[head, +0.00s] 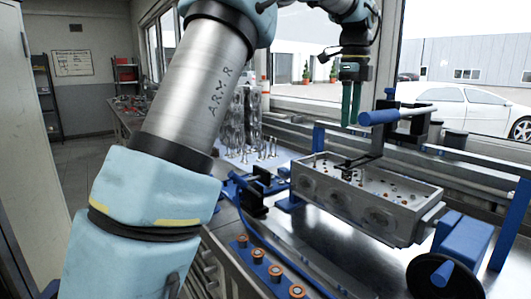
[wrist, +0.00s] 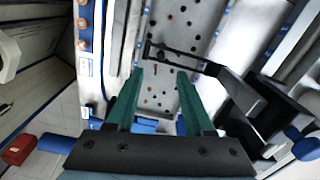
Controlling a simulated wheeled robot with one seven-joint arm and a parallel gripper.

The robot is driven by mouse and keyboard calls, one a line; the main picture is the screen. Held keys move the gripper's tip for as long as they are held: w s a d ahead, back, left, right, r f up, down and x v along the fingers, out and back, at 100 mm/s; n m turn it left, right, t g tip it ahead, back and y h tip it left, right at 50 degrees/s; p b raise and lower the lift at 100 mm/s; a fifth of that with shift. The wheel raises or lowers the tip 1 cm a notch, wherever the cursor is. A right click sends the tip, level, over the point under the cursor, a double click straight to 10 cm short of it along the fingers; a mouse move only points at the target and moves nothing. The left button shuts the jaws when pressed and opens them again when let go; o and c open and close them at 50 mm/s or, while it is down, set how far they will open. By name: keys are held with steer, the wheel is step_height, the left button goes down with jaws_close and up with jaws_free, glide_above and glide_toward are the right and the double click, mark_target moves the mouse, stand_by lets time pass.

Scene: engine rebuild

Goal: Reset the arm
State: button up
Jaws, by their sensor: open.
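My gripper (head: 351,103) hangs above the bench with its two green fingers pointing down. In the wrist view my gripper (wrist: 160,76) shows its fingers apart with nothing between them. Below it is a grey metal cylinder head (head: 365,200) with rows of holes, held at a blue fixture on the bench. It also shows in the wrist view (wrist: 158,92). A black clamp arm with a blue handle (head: 392,116) reaches over the cylinder head close to the gripper's right side. My arm crosses the left half of the head view.
A blue strip with several orange-topped parts (head: 268,270) lies at the front of the bench. Valves (head: 262,152) stand upright behind. A blue-and-black handwheel vise (head: 450,262) is at the right. Windows (head: 450,90) line the back.

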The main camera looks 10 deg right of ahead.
steer(key=s+a+f+n, duration=0.1)
steer(key=a+f+n, duration=0.5)
steer(key=a, duration=0.3)
steer(key=s+a+f+n+t, duration=0.1)
steer(key=a+f+n, duration=0.55)
steer(key=a, duration=0.25)
steer(key=a+f+n, duration=0.5)
steer(key=a+n, duration=0.1)
steer(key=a, duration=0.4)
steer(key=s+a+f+n, duration=0.6)
steer(key=s+a+n, duration=0.2)
steer(key=s, duration=0.1)
steer(key=shift+t, duration=0.3)
steer(key=shift+s, duration=0.1)
